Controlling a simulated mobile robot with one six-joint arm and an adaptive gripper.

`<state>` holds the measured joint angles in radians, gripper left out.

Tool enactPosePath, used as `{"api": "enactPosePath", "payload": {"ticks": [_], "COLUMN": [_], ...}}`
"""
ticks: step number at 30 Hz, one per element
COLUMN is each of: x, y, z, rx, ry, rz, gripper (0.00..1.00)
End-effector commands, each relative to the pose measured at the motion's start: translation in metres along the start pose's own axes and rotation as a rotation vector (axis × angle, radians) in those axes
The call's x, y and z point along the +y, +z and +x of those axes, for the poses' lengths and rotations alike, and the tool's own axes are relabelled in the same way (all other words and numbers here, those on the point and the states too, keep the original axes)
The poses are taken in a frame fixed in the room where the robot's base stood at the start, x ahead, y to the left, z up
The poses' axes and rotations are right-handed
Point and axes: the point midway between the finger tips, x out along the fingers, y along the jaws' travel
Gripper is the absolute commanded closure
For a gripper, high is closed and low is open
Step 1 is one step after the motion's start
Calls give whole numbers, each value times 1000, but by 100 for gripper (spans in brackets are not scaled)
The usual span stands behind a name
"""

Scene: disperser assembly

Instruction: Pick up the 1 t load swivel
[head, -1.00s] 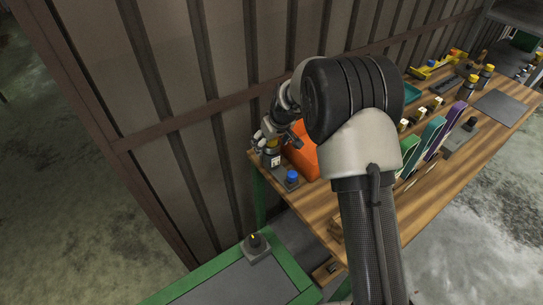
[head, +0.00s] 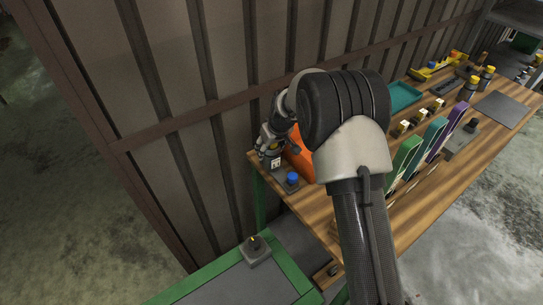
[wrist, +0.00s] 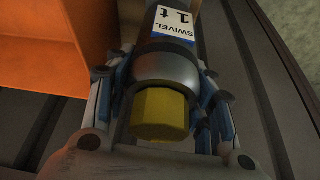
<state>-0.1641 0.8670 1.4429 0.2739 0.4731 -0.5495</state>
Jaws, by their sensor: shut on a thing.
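The 1 t load swivel (wrist: 160,115) fills the middle of the wrist view. It has a yellow hexagonal end, a dark grey collar and a white and blue label reading "SWIVEL 1 t". My gripper (wrist: 163,95) is shut on it, with a finger on each side of the collar. In the head view my gripper (head: 270,158) is at the left end of the wooden table. The swivel's label (head: 275,163) shows just below the fingers there. I cannot tell whether the swivel still touches its grey holder.
An orange box (head: 300,155) stands close beside the gripper. A blue-topped part (head: 292,179) sits on the grey holder just right of it. The corrugated wall (head: 225,140) is close behind. Green, teal and purple upright pieces (head: 406,157) stand along the table.

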Motion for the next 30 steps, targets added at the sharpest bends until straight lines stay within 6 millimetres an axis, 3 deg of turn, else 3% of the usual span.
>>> {"api": "enactPosePath", "payload": {"ticks": [18,26,30], "x": [0,0,1], "y": [0,-3,-9], "z": [0,-3,-16], "rx": [0,5,6], "ry": [0,2,2], "rz": [0,0,-1], "gripper": [100,100,100]}}
